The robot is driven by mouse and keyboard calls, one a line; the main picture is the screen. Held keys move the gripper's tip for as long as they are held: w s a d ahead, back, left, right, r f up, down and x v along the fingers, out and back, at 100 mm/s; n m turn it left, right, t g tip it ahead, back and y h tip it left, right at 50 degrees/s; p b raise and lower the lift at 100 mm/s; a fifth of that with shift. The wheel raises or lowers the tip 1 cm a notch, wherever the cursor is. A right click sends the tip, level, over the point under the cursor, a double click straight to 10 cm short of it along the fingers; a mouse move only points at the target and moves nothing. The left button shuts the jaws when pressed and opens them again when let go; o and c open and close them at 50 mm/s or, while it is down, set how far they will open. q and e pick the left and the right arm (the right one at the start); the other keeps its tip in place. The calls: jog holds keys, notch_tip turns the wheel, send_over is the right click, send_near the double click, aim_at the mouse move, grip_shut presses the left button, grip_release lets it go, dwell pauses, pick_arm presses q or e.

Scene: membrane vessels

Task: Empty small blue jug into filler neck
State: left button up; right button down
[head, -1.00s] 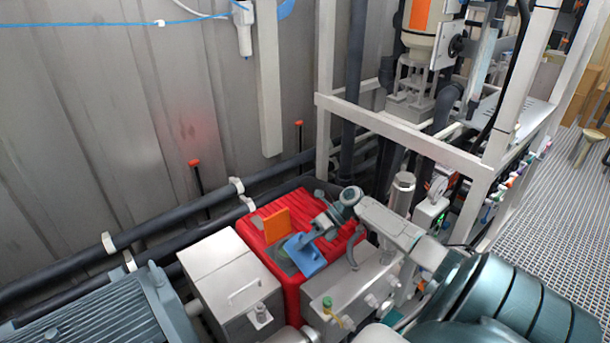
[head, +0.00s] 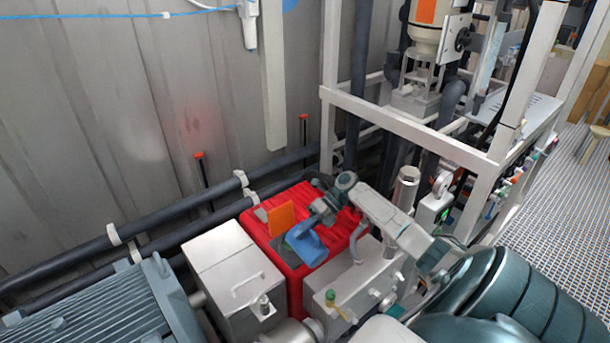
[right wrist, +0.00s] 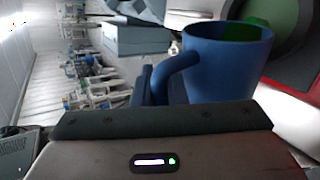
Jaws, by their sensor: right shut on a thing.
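The small blue jug (head: 308,247) is over the red ribbed block in the head view. My right gripper (head: 302,232) is shut on the jug, reaching in from the upper right. In the right wrist view the blue jug (right wrist: 232,65) is large, with its curved handle at the gripper's fingers (right wrist: 165,88). Something green shows inside its mouth. I cannot tell surely how far the jug is tilted. A round green part (right wrist: 287,25) with a dark ring lies beyond the jug; I cannot tell whether this is the filler neck. My left gripper is not in view.
The red block (head: 335,262) carries an upright orange plate (head: 281,218) close to the jug. A grey metal box (head: 232,265) stands to its left, and a metal housing with fittings (head: 345,283) to its right. A white frame (head: 410,130) rises behind.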

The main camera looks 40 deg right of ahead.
aim_at(295, 229)
jog(key=shift+w+r+m+g, duration=0.3)
jog(key=shift+w+g, duration=0.1)
jog(key=shift+w, duration=0.4)
jog(key=shift+w, duration=0.1)
jog(key=shift+w+d+r+m+g, duration=0.1)
jog(key=shift+w+r+m+g, duration=0.15)
jog(key=shift+w+g, duration=0.15)
jog(key=shift+w+d+r+m+g, duration=0.15)
jog(key=shift+w+m+g, duration=0.15)
jog(key=shift+w, duration=0.2)
jog(key=shift+w, duration=0.15)
jog(key=shift+w+r+m+g, duration=0.2)
jog(key=shift+w+m+g, duration=0.35)
jog(key=shift+w, duration=0.3)
